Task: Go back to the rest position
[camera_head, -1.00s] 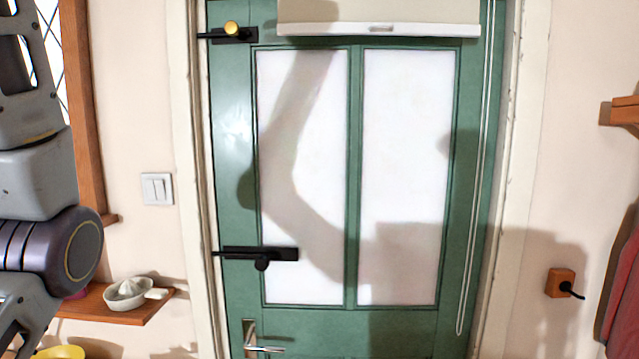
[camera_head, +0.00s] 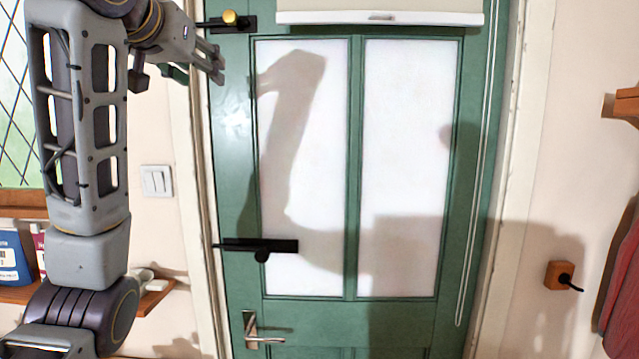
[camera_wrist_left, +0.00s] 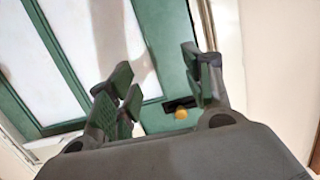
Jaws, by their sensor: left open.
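My left gripper (camera_head: 207,68) is at the upper left in the head view, in front of the door's left edge and just below the upper black bolt (camera_head: 212,25) with its brass knob. In the left wrist view the left gripper's fingers (camera_wrist_left: 158,75) are spread with nothing between them, and the brass knob (camera_wrist_left: 181,113) shows beyond them. My left arm stands upright along the left of the head view. The green door (camera_head: 353,180) with two white panes appears closed. My right gripper is not in view.
A lower black bolt (camera_head: 262,246) and a metal lever handle (camera_head: 262,341) are on the door. A roller blind (camera_head: 380,14) hangs at its top, with a cord at the right. A wooden shelf (camera_head: 152,299) and a light switch (camera_head: 157,181) are on the left wall.

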